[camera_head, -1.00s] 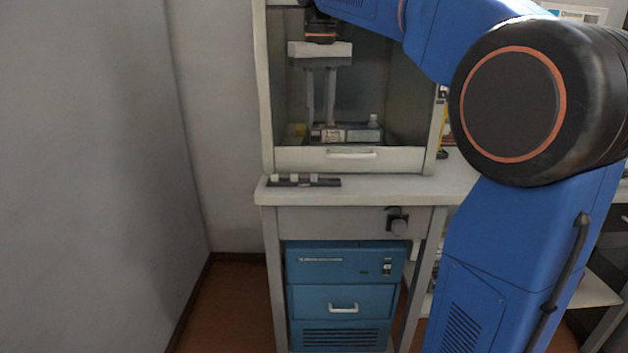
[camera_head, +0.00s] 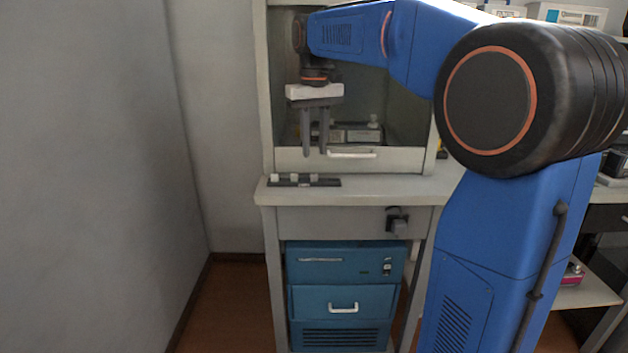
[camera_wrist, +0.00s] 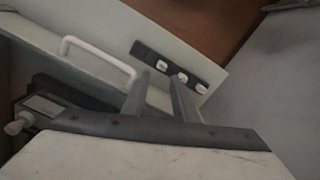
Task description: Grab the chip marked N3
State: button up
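Three small white chips stand in a row on a dark strip (camera_head: 326,183) on the bench, near its front left edge: a left chip (camera_head: 275,177), a middle chip (camera_head: 293,177) and a right chip (camera_head: 313,177). The wrist view also shows the strip (camera_wrist: 147,55) and its pale chips (camera_wrist: 162,66). The markings are too small to read, so I cannot tell which is N3. My gripper (camera_head: 314,150) points down above and apart from the strip. Its two fingers are apart with nothing between them, also in the wrist view (camera_wrist: 160,84).
A cabinet with a raised front and a white handle (camera_head: 352,154) stands behind the strip. Boxes and a small bottle (camera_head: 374,121) sit inside it. A grey wall (camera_head: 100,150) is to the left. The bench top (camera_head: 400,187) right of the strip is clear.

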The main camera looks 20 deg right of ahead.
aim_at(314, 179)
jog(key=shift+s+a+f, duration=0.1)
jog(key=shift+f, duration=1.6)
jog(key=shift+s+a+f, duration=0.1)
jog(key=shift+f, duration=1.55)
grip_shut()
